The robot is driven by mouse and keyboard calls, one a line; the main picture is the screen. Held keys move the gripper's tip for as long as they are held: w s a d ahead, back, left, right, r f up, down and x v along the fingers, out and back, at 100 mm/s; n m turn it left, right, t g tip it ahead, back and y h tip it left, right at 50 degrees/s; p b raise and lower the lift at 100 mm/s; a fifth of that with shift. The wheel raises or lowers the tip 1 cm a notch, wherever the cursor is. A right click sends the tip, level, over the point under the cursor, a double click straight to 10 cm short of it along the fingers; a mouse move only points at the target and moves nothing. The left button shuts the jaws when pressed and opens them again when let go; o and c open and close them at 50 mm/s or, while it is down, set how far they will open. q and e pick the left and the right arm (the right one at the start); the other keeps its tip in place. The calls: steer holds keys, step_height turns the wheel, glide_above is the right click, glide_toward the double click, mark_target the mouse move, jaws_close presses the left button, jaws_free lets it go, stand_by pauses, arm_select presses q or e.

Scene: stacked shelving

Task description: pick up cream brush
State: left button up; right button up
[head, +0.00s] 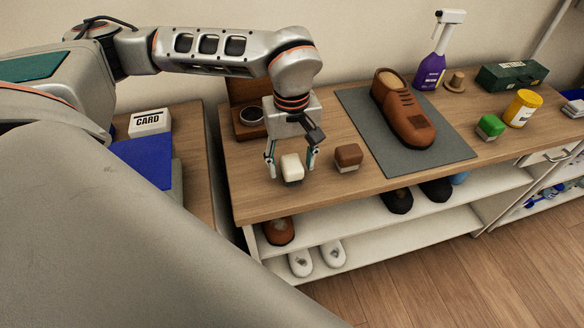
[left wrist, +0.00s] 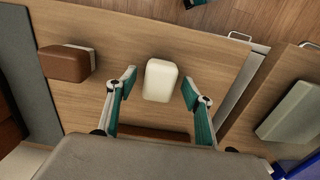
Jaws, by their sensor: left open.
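The cream brush (head: 291,167) is a small block with a pale cream top, lying near the front left of the wooden bench top. My left gripper (head: 292,162) is open above the bench, pointing down, with one finger on each side of the brush. In the left wrist view the cream brush (left wrist: 160,80) lies between the spread fingers of my left gripper (left wrist: 159,83), with a gap to each finger. Whether the fingertips are level with it is hard to tell. My right gripper cannot be made out in either view.
A brown brush (head: 348,158) lies just right of the cream brush, and also shows in the left wrist view (left wrist: 66,63). A grey mat (head: 450,147) bears a brown shoe (head: 402,112). A wooden box (head: 245,92) with a round tin stands behind the gripper. Shelves below hold shoes.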

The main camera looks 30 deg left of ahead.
mark_target(292, 162)
arm_select(q)
steer(key=shift+f, duration=0.75)
steer(key=c, duration=1.2)
arm_select(e)
steer(key=shift+w+r, duration=0.1)
steer(key=shift+w, duration=0.1)
arm_select(q)
steer(key=shift+r, duration=0.1)
step_height(292, 162, up, 20)
steer(key=p, duration=0.1)
arm_select(e)
steer(key=shift+w+r, duration=0.2)
steer(key=shift+r, duration=0.75)
